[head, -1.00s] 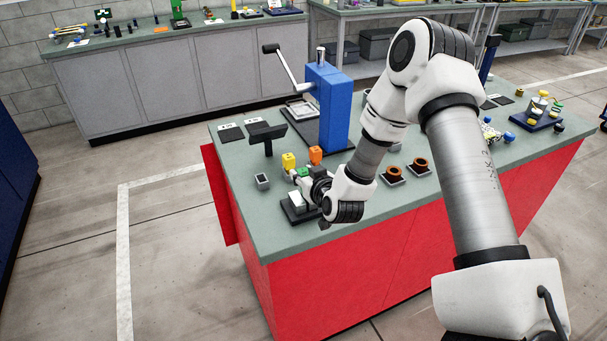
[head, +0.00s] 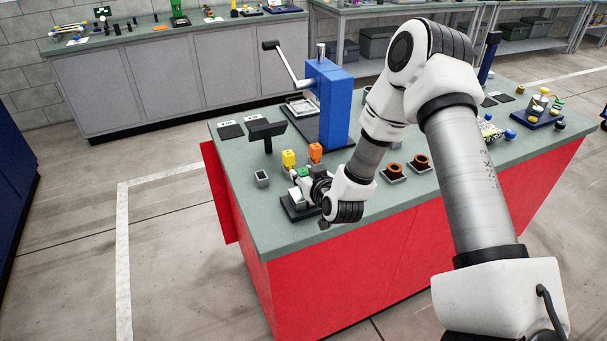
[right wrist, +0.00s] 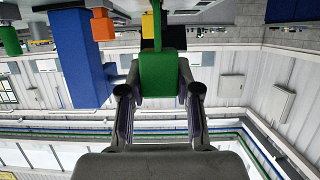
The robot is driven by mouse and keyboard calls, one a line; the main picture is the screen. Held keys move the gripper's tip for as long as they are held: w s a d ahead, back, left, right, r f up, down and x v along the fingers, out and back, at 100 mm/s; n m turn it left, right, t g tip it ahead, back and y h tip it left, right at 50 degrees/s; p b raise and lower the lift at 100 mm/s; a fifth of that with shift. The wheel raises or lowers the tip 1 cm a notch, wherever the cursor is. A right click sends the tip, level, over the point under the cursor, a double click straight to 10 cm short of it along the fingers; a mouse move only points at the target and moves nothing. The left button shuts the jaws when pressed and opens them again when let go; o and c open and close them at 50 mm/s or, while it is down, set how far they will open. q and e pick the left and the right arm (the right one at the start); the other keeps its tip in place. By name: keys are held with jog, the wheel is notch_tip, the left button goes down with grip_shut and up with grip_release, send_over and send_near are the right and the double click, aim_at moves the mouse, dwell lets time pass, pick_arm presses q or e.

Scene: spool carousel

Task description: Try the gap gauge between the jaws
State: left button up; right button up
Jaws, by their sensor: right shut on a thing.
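My right gripper (head: 308,184) is shut on a green block (right wrist: 160,76), which looks like the gap gauge's grip. In the right wrist view the block sits between the two fingers (right wrist: 160,98). In the head view my gripper is low over a small fixture with pale blocks on a black base (head: 289,210), which looks like the jaws. My gripper partly covers it. I cannot tell whether the gauge is between the jaws or touching them. My left gripper is not in view.
A blue press-like machine (head: 327,105) with a lever stands behind. A black T-shaped stand (head: 267,132) and a small grey box (head: 262,179) are to the left. Two copper-coloured spools (head: 394,172) sit to the right. The table's front edge is close to my gripper.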

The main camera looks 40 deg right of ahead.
jog(key=shift+f+b, duration=0.85)
jog(key=shift+f, duration=0.2)
dwell(0.8)
jog(key=shift+r, duration=0.15)
dwell(0.8)
jog(key=shift+r+p, duration=3.2)
jog(key=shift+r, duration=0.45)
